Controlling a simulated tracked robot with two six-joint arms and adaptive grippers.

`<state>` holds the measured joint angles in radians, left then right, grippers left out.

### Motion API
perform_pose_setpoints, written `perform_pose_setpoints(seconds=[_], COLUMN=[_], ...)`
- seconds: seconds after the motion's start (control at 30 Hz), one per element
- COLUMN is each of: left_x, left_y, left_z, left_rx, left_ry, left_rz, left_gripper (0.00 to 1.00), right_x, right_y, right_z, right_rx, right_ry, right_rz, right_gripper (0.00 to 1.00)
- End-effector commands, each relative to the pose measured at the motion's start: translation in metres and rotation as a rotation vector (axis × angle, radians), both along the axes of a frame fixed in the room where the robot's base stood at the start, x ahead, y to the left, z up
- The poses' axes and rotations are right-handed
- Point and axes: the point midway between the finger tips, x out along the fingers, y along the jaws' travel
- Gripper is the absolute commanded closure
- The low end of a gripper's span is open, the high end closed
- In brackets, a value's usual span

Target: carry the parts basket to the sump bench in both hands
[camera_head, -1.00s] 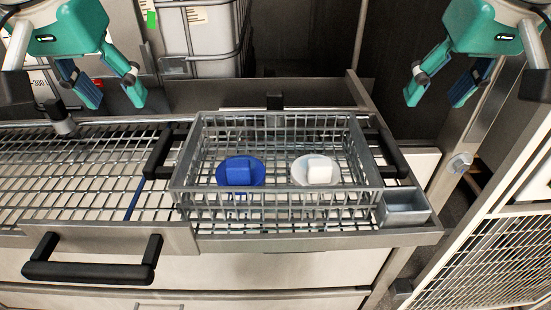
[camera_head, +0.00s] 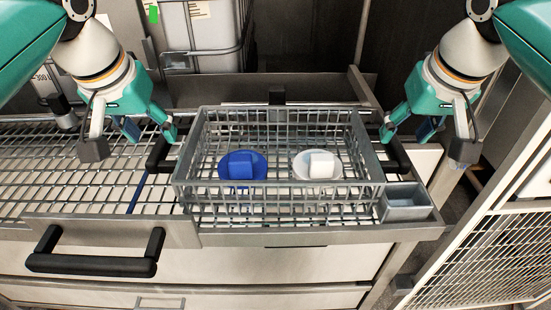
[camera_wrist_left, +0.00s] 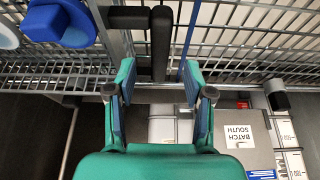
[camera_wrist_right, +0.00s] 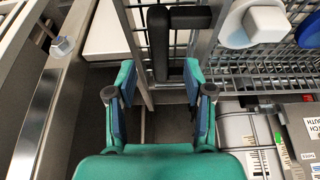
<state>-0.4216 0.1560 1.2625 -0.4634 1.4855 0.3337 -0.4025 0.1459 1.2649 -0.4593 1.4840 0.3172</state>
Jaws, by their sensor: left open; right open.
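The grey wire parts basket (camera_head: 280,198) stands on the slatted metal rack, holding a blue part (camera_head: 242,165) and a white part (camera_head: 317,165). It has a black handle at each end. My left gripper (camera_head: 155,138) is open at the basket's left handle (camera_head: 158,152); in the left wrist view the handle (camera_wrist_left: 160,42) lies ahead between the spread fingers. My right gripper (camera_head: 407,132) is open at the right handle (camera_head: 398,155); in the right wrist view that handle (camera_wrist_right: 158,45) lies between its spread fingers. Neither gripper is closed on a handle. The sump bench cannot be identified.
A small grey box (camera_head: 405,202) sits beside the basket's right front corner. A black drawer handle (camera_head: 95,262) sticks out at the front left. A mesh panel (camera_head: 490,250) stands at the right. A white tank (camera_head: 205,35) stands behind the rack.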

Motion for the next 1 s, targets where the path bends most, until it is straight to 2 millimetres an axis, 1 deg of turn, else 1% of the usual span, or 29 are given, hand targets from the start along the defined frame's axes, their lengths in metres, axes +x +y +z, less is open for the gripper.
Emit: perform_pose_setpoints(seconds=[0.03, 0.1, 0.3, 0.5, 0.77, 0.8, 0.87, 1.0], left_x=[0.003, 0.008, 0.018, 0.023, 0.023, 0.023, 0.023, 0.023], left_y=[0.001, 0.001, 0.0, 0.0, 0.0, 0.0, 0.0, 0.0], left_z=[-0.01, -0.022, -0.045, -0.055, -0.055, -0.055, -0.055, -0.055], left_rx=[0.001, 0.001, 0.001, 0.0, 0.0, 0.0, 0.0, 0.0], left_ry=[0.005, 0.004, 0.002, 0.0, -0.001, -0.001, 0.0, 0.0], left_rz=[0.0, 0.001, 0.001, 0.001, 0.0, 0.0, 0.001, 0.001], left_gripper=[0.48, 0.48, 0.48, 0.48, 0.48, 0.51, 0.61, 0.85], right_x=[0.003, 0.008, 0.019, 0.023, 0.023, 0.023, 0.023, 0.023], right_y=[-0.001, -0.001, 0.0, 0.0, 0.0, 0.0, 0.0, 0.0], right_z=[-0.01, -0.022, -0.046, -0.055, -0.055, -0.055, -0.055, -0.055], right_rx=[-0.001, -0.001, -0.001, -0.001, 0.0, 0.0, 0.0, 0.0], right_ry=[0.004, 0.004, 0.003, 0.001, 0.0, 0.0, 0.0, 0.0], right_rz=[-0.001, -0.002, 0.0, 0.001, 0.001, 0.001, 0.001, 0.001], right_gripper=[0.48, 0.48, 0.48, 0.48, 0.48, 0.51, 0.61, 0.85])
